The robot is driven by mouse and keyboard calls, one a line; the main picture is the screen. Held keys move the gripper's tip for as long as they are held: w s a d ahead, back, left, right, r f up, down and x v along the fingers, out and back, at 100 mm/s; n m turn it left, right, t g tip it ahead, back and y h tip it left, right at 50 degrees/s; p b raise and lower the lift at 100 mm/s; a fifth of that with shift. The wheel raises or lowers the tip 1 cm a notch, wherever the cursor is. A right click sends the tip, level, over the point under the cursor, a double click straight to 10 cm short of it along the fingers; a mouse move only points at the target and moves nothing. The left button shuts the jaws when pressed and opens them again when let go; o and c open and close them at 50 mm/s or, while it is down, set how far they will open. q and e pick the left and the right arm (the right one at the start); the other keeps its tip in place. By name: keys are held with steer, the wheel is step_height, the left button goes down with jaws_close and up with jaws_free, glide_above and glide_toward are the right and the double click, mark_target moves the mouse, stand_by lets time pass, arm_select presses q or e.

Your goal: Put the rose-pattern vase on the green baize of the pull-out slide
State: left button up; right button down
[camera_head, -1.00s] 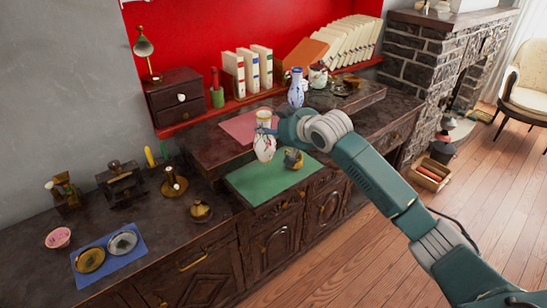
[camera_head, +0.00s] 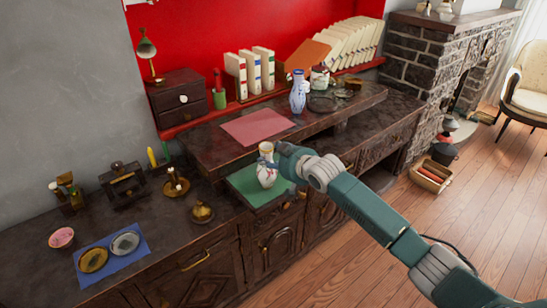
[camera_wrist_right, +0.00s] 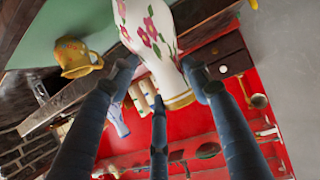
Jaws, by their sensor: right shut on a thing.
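The rose-pattern vase (camera_head: 267,176), white with pink flowers and a gold rim, is upright over the green baize (camera_head: 243,186) of the pull-out slide. My right gripper (camera_head: 271,161) is shut on its neck. In the wrist view the gripper's fingers surround the neck of the vase (camera_wrist_right: 147,32), whose base is out of frame. Green baize (camera_wrist_right: 55,22) shows behind it. I cannot tell whether the base touches the baize. My left gripper is not in view.
A brass bell-like piece (camera_head: 202,212) stands left of the slide.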

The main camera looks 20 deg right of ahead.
steer(key=c, duration=0.8)
jaws_free()
steer(key=shift+f, duration=0.15)
steer(key=shift+c, duration=0.2)
steer(key=shift+r, duration=0.25)
steer(key=shift+s+d, duration=0.1)
steer(key=shift+s, duration=0.25)
steer(key=v, duration=1.1)
steer(key=shift+r+b, duration=0.15)
steer(key=shift+b, duration=0.15)
steer(key=shift+s, duration=0.1)
